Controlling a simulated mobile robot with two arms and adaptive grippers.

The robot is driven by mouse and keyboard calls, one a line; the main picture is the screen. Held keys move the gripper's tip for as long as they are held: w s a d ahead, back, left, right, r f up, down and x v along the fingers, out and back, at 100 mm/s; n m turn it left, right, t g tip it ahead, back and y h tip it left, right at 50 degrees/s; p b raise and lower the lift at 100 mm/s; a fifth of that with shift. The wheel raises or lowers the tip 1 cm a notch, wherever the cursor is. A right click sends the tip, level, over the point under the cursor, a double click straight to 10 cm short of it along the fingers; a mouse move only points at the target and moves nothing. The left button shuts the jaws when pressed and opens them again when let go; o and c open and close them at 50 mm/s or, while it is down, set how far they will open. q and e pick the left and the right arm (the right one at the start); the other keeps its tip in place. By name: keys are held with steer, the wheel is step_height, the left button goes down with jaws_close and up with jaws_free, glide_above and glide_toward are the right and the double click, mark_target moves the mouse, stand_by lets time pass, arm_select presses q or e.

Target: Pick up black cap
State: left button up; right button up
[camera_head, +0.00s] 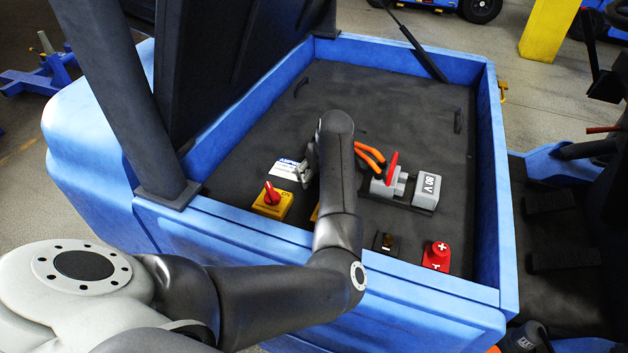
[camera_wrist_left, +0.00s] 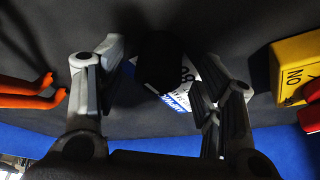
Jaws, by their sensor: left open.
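A dark rounded shape, which looks like the black cap (camera_wrist_left: 160,62), shows in the left wrist view between my fingers, in front of a white and blue label. Its edges blend into the dark surface, so I cannot tell if the fingers touch it. In the head view my arm and gripper hide that spot. My left gripper (camera_head: 308,165) is low over the dark deck of the blue tray, beside the label (camera_head: 285,170). In the left wrist view the gripper (camera_wrist_left: 158,75) is open, one finger on each side of the dark shape. My right gripper is not in view.
A yellow switch box with red knob (camera_head: 272,202) stands left of my gripper. Orange-handled pliers (camera_head: 370,155), a grey connector with red lever (camera_head: 388,180), a grey 80V block (camera_head: 427,188) and a red terminal cap (camera_head: 437,256) lie right. Blue walls (camera_head: 490,150) edge the deck.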

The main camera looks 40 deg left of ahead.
arm_select(q)
steer(key=shift+d, duration=0.1)
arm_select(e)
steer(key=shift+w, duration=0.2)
arm_select(q)
steer(key=c, duration=0.8)
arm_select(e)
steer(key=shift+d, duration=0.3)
arm_select(q)
steer(key=shift+o, duration=0.2)
